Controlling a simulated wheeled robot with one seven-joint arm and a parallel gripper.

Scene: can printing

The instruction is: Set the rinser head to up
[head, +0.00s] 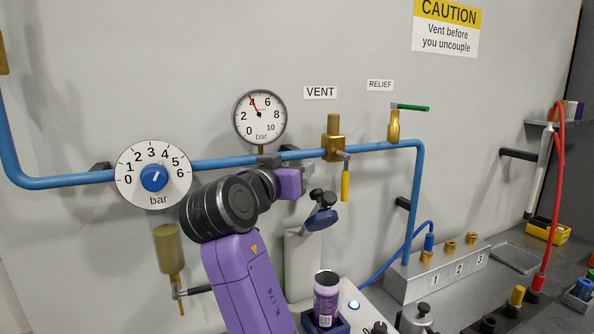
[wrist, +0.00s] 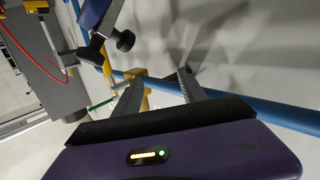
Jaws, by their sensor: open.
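The rinser head (head: 321,218) looks to be the blue and black tilting piece with a dark knob, at the top of a pale grey post (head: 303,265). It sits tilted, its blue end low. A blue part with black knobs (wrist: 95,14), likely the same head, shows at the top of the wrist view. My gripper (head: 303,182) is up and left of the head, apart from it. In the wrist view my gripper (wrist: 158,88) has its two fingers spread with nothing held. The fingertips are hard to make out in the head view.
A blue pipe (head: 225,162) runs along the wall behind my gripper. The vent valve (head: 333,147) has a yellow handle hanging down; the relief valve (head: 393,126) has a green handle. A purple can (head: 326,300) stands below the head. A dial (head: 153,176) is at left.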

